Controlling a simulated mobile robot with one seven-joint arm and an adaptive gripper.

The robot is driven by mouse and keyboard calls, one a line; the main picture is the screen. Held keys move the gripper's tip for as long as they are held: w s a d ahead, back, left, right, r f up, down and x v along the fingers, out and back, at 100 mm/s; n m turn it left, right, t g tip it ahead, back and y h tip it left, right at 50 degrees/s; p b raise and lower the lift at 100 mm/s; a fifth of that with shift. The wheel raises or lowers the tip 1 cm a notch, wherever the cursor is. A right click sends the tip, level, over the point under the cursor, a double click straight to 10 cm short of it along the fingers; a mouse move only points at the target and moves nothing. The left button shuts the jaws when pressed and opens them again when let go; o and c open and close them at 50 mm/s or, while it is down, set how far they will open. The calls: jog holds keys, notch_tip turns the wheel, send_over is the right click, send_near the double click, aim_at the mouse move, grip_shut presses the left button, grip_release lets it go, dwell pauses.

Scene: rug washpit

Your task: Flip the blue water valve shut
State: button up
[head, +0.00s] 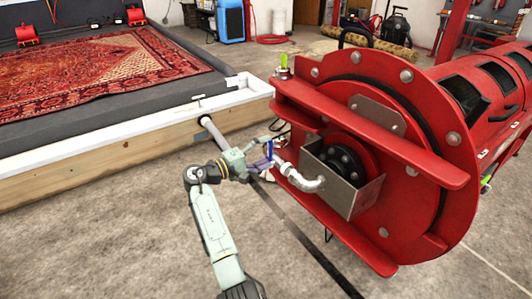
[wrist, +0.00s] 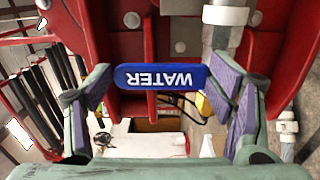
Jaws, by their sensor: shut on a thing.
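The blue water valve handle (wrist: 160,77) lies crosswise in the wrist view, with white "WATER" lettering upside down. My gripper (wrist: 168,92) is shut on it, with a purple-padded finger at each end of the handle. In the head view my gripper (head: 262,162) is at the left side of the red machine, and a bit of the blue handle (head: 269,150) shows between its fingers. The handle's pivot and the valve body are mostly hidden in the head view.
The large red drum machine (head: 405,150) fills the right. A grey pipe (head: 213,132) comes from the wood-sided washpit (head: 120,152), where a patterned red rug (head: 95,75) lies. Bare concrete floor (head: 120,245) is free at the lower left.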

jog(key=shift+w, duration=0.1)
dwell(0.5)
jog(key=o, duration=1.7)
jog(key=shift+a, duration=0.1)
jog(key=v, duration=1.2)
